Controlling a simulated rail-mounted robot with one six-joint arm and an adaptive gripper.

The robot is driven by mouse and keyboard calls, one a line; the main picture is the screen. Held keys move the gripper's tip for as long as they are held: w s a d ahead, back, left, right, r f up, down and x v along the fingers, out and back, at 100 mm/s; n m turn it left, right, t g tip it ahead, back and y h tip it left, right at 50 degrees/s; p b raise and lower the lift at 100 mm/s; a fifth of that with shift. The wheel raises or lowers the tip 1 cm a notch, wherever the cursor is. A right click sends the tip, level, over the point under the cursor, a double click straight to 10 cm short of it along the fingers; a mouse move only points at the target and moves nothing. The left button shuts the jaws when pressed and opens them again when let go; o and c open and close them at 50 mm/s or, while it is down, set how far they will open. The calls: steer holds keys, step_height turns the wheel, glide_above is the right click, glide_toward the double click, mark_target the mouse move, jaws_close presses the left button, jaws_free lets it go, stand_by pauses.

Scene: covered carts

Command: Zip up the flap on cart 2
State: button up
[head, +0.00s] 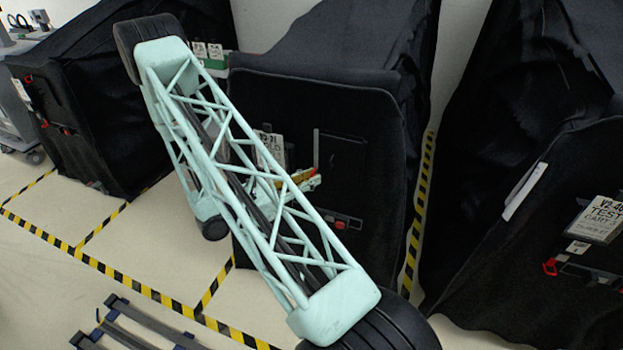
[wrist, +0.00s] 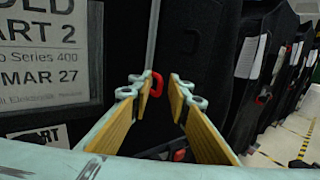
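Cart 2 (head: 300,95) stands in the middle of the head view under a black cover. Its front bears a paper label reading "ART 2" (wrist: 45,55) in the wrist view. A thin grey vertical strip (wrist: 153,35), apparently the zip line, runs up beside the label, with a red pull (wrist: 154,84) at its lower end. The flap's dark panel (head: 343,160) lies right of the strip. My gripper (wrist: 160,92) is open, its yellow-padded fingers either side of the red pull, with gaps visible. In the head view, my gripper (head: 313,182) is at the cart front, partly hidden by my arm.
Other black-covered carts stand at left (head: 120,80) and right (head: 540,140). A second red and grey fitting (head: 340,224) sits low on cart 2. Yellow-black tape (head: 90,262) marks the pale floor. A dark frame (head: 135,325) lies at the bottom left.

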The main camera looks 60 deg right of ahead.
steer(key=shift+s+d, duration=0.15)
steer(key=shift+d, duration=0.25)
steer(key=shift+c, duration=0.5)
jaws_close()
